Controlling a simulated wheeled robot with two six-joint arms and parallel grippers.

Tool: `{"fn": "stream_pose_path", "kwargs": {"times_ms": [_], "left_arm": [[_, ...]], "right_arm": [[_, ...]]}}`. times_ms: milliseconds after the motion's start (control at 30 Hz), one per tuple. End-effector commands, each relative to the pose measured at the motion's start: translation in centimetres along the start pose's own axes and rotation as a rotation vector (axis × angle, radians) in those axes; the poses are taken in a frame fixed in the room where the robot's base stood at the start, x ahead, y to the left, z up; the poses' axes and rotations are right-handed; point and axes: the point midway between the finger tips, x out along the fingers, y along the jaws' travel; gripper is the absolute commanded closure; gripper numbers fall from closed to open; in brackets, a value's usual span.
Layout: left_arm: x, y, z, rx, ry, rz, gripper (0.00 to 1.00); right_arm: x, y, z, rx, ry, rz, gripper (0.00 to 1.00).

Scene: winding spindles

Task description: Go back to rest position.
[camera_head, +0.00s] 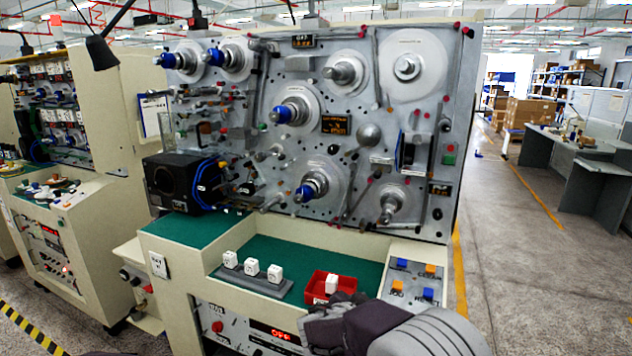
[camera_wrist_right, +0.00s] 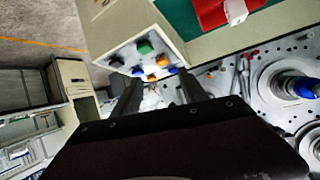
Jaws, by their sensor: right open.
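My right gripper (camera_wrist_right: 160,92) is open, with its two dark fingers apart and nothing between them in the right wrist view. In the head view my right arm reaches in at the bottom right, and its dark gripper end lies low in front of the machine (camera_head: 270,228), below the red tray (camera_head: 317,289). The fingertips are hard to make out there. The winding machine's upright panel carries several spindles, some with blue ends, such as one at its middle (camera_head: 285,112) and one lower down (camera_head: 307,192). My left gripper is not in view.
A grey rack (camera_head: 248,279) with three white blocks (camera_head: 252,266) stands on the green top. The red tray holds a white block (camera_head: 331,284). A button box (camera_head: 412,284) is at right, also in the wrist view (camera_wrist_right: 143,55). The aisle floor (camera_head: 520,270) at right is clear.

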Motion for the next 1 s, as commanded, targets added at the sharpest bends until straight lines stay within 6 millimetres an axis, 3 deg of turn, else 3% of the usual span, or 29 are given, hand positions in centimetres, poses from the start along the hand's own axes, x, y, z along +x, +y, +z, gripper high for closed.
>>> {"fn": "stream_pose_path", "kwargs": {"times_ms": [67, 167, 233, 300, 367, 500, 600, 800, 1000], "left_arm": [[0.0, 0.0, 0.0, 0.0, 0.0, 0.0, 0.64], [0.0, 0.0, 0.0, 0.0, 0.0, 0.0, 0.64], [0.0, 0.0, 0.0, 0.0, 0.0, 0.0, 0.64], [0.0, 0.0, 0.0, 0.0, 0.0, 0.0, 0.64], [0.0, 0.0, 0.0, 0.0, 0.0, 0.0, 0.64], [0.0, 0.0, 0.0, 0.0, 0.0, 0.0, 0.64], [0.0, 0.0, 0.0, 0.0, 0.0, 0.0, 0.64], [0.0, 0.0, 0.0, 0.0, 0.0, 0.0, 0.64], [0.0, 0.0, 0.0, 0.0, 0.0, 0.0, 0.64]], "right_arm": [[1.0, 4.2, -0.8, 0.055, -0.045, 0.092, 0.49], [1.5, 11.2, -0.3, 0.091, -0.167, 0.236, 0.49], [0.6, 16.9, 1.7, 0.085, -0.32, 0.336, 0.49], [-1.9, 21.8, 5.2, 0.051, -0.533, 0.381, 0.49], [-4.3, 23.9, 8.4, 0.004, -0.703, 0.347, 0.49], [-9.1, 24.0, 14.0, -0.165, -0.96, 0.113, 0.49], [-10.8, 23.0, 16.4, -0.323, -1.031, -0.073, 0.49], [-10.7, 21.5, 16.6, -0.587, -0.994, -0.297, 0.49], [-10.7, 21.5, 16.6, -0.637, -0.989, -0.324, 0.49]]}}
